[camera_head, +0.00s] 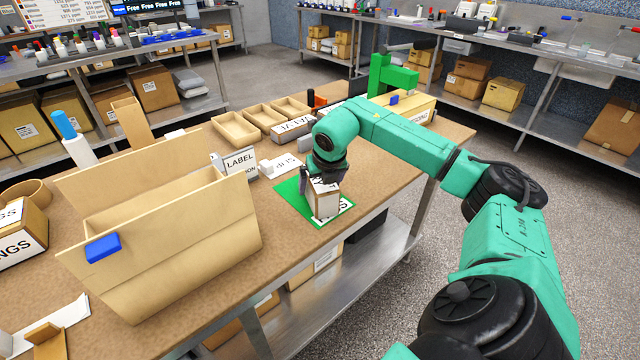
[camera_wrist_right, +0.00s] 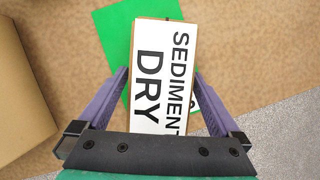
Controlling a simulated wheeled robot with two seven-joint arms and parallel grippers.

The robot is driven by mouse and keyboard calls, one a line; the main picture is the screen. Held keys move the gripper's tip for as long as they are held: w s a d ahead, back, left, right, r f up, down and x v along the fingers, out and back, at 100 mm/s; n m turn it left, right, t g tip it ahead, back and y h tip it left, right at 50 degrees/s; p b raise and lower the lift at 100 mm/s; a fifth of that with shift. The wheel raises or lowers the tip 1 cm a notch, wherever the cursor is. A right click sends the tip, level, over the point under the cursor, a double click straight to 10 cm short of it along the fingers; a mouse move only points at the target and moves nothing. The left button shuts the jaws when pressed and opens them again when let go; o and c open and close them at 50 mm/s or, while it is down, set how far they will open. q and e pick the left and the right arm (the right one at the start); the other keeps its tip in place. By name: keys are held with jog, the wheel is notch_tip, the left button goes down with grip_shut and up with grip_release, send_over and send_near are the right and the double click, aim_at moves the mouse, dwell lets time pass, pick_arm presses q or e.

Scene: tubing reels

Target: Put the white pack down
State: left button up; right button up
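The white pack (camera_head: 325,200) is a small box with a white printed top and brownish sides. In the right wrist view its top (camera_wrist_right: 165,75) reads "SEDIMENT DRY". My right gripper (camera_head: 320,175) points down over it, with one finger along each side, apparently shut on it. The fingers also show in the wrist view (camera_wrist_right: 163,85). The pack is upright over the front part of a green mat (camera_head: 289,190), which carries a white printed label. I cannot tell whether its base touches the mat. My left gripper is out of view.
A large open cardboard bin (camera_head: 180,245) with a blue clip stands left of the mat. A "LABEL" card (camera_head: 240,163) and shallow trays (camera_head: 236,128) are behind. A green stand (camera_head: 390,75) is at the back right. The table edge is close in front of the mat.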

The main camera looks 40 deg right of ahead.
jog(key=shift+a+r, duration=0.1)
jog(key=shift+r, duration=0.25)
jog(key=v, duration=1.1)
jog(key=shift+s+r+b, duration=0.15)
jog(key=shift+r+b, duration=0.05)
jog(key=shift+b, duration=0.15)
jog(key=shift+f, duration=0.1)
